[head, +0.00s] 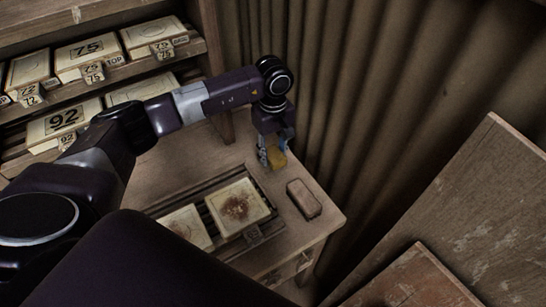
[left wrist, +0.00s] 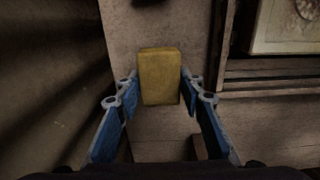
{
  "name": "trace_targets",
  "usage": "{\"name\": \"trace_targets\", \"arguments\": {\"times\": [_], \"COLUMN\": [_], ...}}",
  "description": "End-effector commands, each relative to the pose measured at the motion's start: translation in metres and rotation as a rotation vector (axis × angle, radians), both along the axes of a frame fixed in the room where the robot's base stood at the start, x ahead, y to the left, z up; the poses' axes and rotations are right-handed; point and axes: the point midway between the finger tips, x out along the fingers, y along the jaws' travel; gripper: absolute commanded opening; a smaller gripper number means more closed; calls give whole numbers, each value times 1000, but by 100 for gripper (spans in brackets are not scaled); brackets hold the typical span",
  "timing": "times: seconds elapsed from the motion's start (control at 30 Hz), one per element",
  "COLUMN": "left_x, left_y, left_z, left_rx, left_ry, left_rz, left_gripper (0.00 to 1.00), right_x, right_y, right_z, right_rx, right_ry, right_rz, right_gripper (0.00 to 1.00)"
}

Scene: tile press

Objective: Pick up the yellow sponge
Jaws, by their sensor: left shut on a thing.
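The yellow sponge (left wrist: 159,77) is a rectangular block between the fingertips of my left gripper (left wrist: 159,88) in the left wrist view. My left gripper is shut on it, with a blue-padded finger at each side. In the head view the sponge (head: 277,158) shows partly behind the fingers of my left gripper (head: 272,155), at the back right of the workbench. I cannot tell whether the sponge still touches the bench top. My right gripper is not in view.
A brown block (head: 304,199) lies near the right edge of the workbench (head: 325,219). Two stained tiles (head: 237,207) sit in a rail frame left of it. A shelf (head: 105,80) with numbered tiles stands behind at left. A corrugated wall (head: 345,90) is close at right.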

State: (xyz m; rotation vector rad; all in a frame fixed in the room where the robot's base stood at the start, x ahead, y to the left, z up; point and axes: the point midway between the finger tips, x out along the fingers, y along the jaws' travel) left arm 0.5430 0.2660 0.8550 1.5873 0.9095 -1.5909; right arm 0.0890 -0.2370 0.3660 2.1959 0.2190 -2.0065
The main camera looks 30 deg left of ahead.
Motion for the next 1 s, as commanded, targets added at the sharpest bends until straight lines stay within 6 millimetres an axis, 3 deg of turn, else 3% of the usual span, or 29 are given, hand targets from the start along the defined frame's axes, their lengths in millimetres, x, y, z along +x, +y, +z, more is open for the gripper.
{"name": "trace_targets", "arguments": {"times": [0.6,0.8,1.0], "left_x": [1,1,0], "left_y": [0,0,1], "left_z": [144,169,178], "left_rx": [0,-1,0], "left_ry": [-6,-3,-1], "left_rz": [-1,0,0], "left_gripper": [19,19,19], "right_x": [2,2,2], "right_y": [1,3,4], "right_z": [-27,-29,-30], "right_rx": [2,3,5], "right_ry": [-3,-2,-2], "right_rz": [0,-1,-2], "right_gripper": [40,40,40]}}
